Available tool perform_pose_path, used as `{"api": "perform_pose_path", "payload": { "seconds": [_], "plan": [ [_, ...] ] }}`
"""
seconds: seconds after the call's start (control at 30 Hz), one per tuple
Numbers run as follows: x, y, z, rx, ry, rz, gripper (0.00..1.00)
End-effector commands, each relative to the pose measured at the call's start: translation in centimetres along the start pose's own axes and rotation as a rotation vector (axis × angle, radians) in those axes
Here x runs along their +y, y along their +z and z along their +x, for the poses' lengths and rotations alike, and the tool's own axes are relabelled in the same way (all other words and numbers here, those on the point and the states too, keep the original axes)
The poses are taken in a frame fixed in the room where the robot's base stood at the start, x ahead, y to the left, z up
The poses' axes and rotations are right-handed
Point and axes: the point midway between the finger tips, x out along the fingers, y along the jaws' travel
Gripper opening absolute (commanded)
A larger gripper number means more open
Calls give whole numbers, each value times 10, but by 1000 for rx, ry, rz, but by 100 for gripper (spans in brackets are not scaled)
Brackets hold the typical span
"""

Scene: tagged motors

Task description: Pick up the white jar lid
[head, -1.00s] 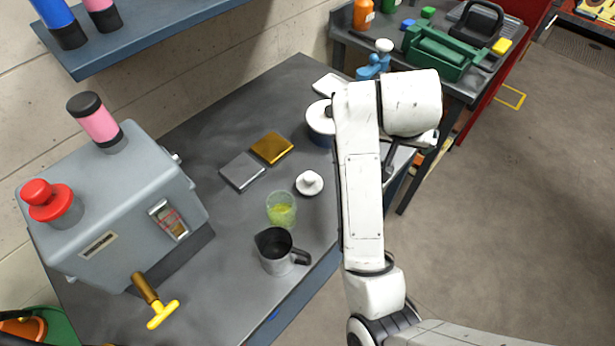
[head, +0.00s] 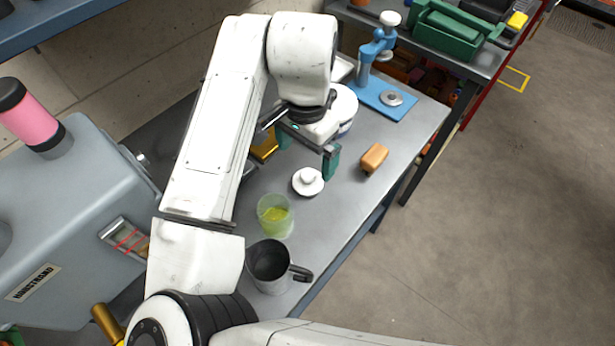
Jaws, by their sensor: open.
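The white jar lid (head: 308,183) is a small round disc with a knob on top. It lies flat on the grey workbench (head: 345,215), near the middle of the head view. My gripper (head: 307,163) hangs just behind and above the lid as seen in this view. Its two green-tipped fingers are spread apart with nothing between them. The right finger overlaps the area beside the lid's far edge; I cannot tell the exact height gap. The lid itself is in plain view.
A glass of yellow-green liquid (head: 275,216) and a dark metal jug (head: 269,264) stand in front of the lid. An orange-brown block (head: 374,158) lies to the right. A white-and-blue container (head: 346,106) and a blue press (head: 383,95) stand behind. A gold block (head: 264,147) is partly hidden.

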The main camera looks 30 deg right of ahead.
Motion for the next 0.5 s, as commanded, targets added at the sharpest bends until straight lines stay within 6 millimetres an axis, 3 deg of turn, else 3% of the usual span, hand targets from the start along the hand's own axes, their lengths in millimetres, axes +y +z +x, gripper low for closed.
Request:
{"api": "perform_pose_path", "payload": {
  "seconds": [0.1,0.37,0.5],
  "plan": [
    [0,0,18,1,2,-2,99],
    [0,-1,36,2,0,-1,99],
    [2,-3,56,1,1,-2,99]
  ]
}}
